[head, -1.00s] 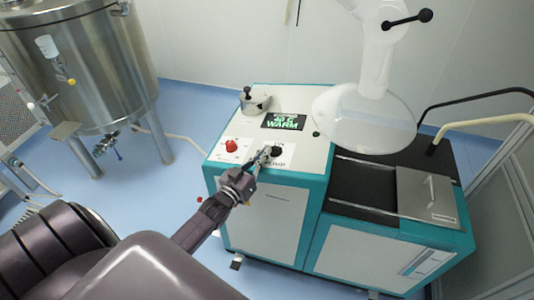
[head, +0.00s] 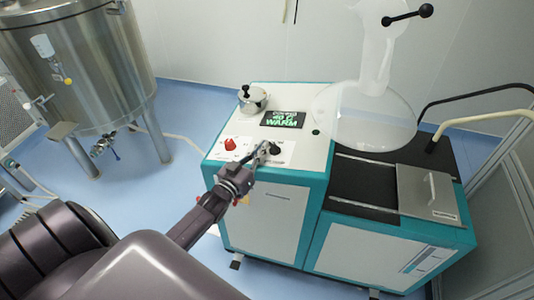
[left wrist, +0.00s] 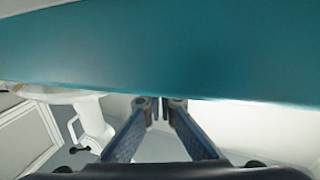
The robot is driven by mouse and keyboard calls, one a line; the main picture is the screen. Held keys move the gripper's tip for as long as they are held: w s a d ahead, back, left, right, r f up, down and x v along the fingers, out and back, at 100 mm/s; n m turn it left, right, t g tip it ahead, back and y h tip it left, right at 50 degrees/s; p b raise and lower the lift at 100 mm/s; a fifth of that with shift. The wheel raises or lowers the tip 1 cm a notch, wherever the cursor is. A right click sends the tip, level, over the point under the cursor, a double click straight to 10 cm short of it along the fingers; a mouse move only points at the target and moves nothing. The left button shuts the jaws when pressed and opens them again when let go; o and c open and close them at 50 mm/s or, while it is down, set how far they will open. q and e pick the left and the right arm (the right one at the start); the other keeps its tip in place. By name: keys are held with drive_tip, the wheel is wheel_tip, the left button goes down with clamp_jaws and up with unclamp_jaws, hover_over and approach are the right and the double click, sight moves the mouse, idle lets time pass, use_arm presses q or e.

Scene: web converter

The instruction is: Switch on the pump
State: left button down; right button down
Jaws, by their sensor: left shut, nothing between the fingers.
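The pump switch (head: 275,148) is a black knob on a white label plate on top of the white and teal machine (head: 290,225). My left gripper (head: 262,150) is shut and empty, with its fingertips beside the knob on its left. I cannot tell whether they touch it. In the left wrist view the shut fingers (left wrist: 160,105) point toward the teal edge of the machine (left wrist: 160,55), and the knob does not show there. My right gripper is not in view.
A red knob (head: 230,145) sits left of the pump switch. A lidded metal pot (head: 252,99) and a display reading WARM (head: 283,119) are behind. A clear extraction hood (head: 364,115) hangs to the right. A steel tank (head: 80,65) stands at the left.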

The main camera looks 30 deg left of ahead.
use_arm(q)
drive_tip(key=shift+w+a, duration=0.2)
drive_tip(key=shift+w, duration=0.2)
idle(0.4)
idle(1.1)
